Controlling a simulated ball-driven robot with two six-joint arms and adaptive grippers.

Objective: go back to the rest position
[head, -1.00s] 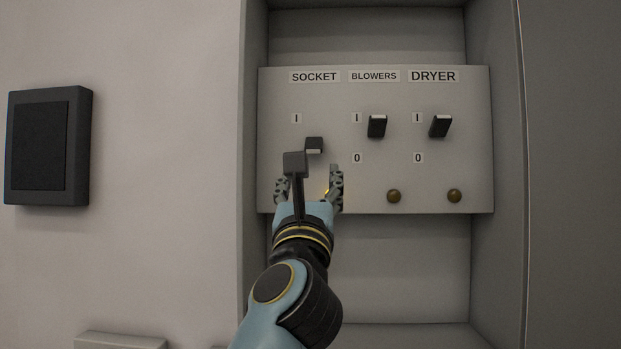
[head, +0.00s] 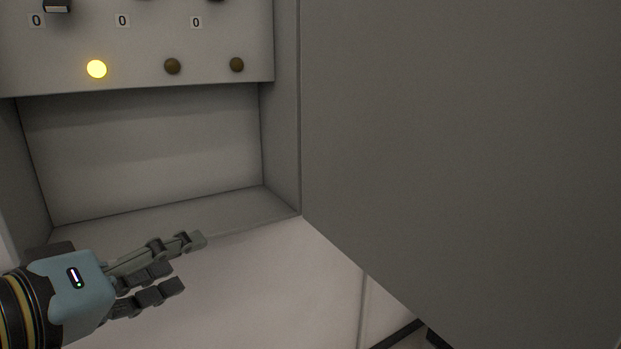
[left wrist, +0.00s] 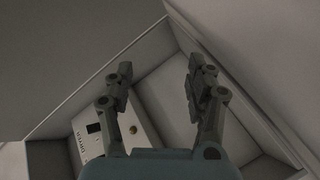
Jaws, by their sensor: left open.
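My left gripper (head: 190,262) is open and empty in the head view, at the lower left, in front of the wall below the recess. In the left wrist view its two fingers (left wrist: 157,85) stand apart with nothing between them. The switch panel (head: 215,45) is at the top left of the head view, clear of the gripper. The socket switch (head: 57,7) is partly cut off by the top edge. The lamp under it (head: 96,69) glows yellow. The lamps under blowers (head: 172,66) and dryer (head: 237,65) are dark. My right gripper is not in view.
The recess (head: 140,145) below the panel is empty, with a ledge (head: 230,207) at its bottom. A large grey door or panel (head: 460,140) fills the right side. The panel also shows in the left wrist view (left wrist: 122,123).

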